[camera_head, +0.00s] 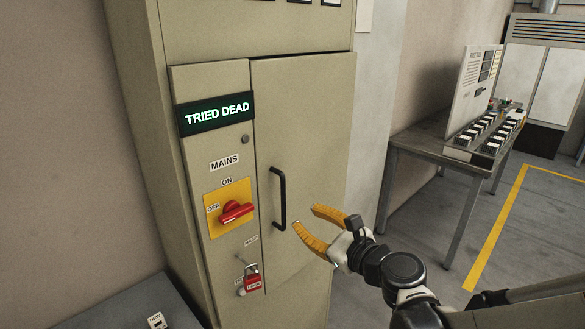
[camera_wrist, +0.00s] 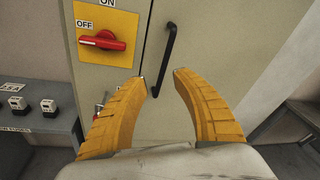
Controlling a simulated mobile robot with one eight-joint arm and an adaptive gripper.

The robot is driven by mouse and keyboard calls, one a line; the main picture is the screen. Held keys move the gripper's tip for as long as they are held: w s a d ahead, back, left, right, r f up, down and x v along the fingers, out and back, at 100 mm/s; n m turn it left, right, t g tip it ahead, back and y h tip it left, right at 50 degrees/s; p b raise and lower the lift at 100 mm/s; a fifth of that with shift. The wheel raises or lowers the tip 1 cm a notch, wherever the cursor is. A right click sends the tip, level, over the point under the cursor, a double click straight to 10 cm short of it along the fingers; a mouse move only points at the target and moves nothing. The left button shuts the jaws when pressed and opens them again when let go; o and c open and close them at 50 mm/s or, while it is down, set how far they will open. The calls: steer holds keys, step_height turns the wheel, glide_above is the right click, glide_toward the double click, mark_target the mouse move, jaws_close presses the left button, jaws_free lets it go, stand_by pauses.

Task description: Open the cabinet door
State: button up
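The beige cabinet door (camera_head: 308,130) is shut, with a black vertical bar handle (camera_head: 279,198) near its left edge. My gripper (camera_head: 304,219) has orange ribbed fingers, spread open and empty, just right of the handle in the head view. In the wrist view, the handle (camera_wrist: 165,58) runs upright between and beyond the fingertips (camera_wrist: 158,75), its lower end close to the left fingertip. I cannot tell whether they touch. Left of the door, a panel carries a red rotary switch (camera_head: 236,212) on a yellow plate, a lit "TRIED DEAD" sign (camera_head: 216,113) and a red padlock (camera_head: 252,280).
A table (camera_head: 437,145) with a panel and several small blocks stands at the right. Grey floor with a yellow line (camera_head: 497,228) lies in front of it. A low grey surface (camera_head: 137,306) with small devices stands left of the cabinet.

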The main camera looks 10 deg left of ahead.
mark_target(284, 190)
steer(key=w+a+m, duration=0.1)
steer(key=w+a, duration=0.1)
steer(key=w, duration=0.1)
steer(key=w+a+r+m+t, duration=0.1)
steer(key=w+a+m, duration=0.1)
steer(key=w+a, duration=0.1)
steer(key=w+a+m, duration=0.2)
steer(key=w, duration=0.2)
steer(key=shift+w+a+r, duration=0.15)
steer(key=shift+w+a, duration=0.05)
steer(key=shift+w, duration=0.15)
jaws_close()
